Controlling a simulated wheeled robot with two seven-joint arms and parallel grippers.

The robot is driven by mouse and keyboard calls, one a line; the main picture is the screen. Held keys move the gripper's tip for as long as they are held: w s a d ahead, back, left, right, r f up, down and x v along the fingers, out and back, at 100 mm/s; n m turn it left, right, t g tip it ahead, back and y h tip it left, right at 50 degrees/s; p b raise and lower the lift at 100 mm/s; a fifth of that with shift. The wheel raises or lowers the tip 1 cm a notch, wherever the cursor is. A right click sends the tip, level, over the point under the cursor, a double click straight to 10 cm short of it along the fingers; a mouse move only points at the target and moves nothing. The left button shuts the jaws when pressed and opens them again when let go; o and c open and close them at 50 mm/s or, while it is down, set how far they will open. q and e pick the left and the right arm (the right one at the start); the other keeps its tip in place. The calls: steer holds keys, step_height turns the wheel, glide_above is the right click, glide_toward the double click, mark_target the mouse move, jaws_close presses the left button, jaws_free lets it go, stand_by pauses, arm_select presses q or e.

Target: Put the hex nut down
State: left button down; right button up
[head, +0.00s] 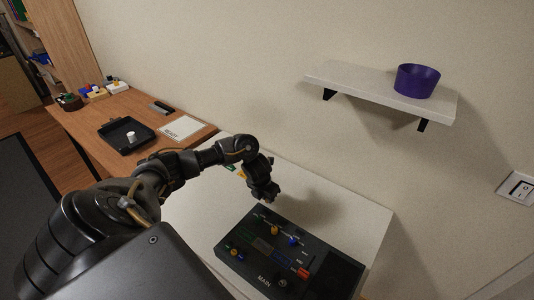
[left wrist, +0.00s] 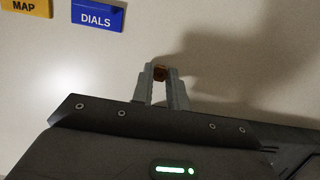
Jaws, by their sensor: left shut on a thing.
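My left gripper (head: 268,194) is above the white table (head: 350,208), just behind the black control panel. In the head view the nut is hidden by the gripper. My right gripper is not in view.
The panel (head: 262,280) marked MAIN has yellow, blue and red controls. A wooden desk (head: 90,118) holds a black tray (head: 148,138). A wall shelf (head: 345,80) bears a purple bowl (head: 416,81).

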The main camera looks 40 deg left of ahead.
arm_select(q)
steer(key=shift+r, duration=0.5)
step_height(320, 180, up, 2)
steer(key=shift+r, duration=0.2)
steer(key=s+a+r+b, duration=0.2)
steer(key=s+a+r, duration=0.2)
steer(key=s+r, duration=0.5)
steer(key=s, duration=0.4)
steer(key=shift+s+r, duration=0.25)
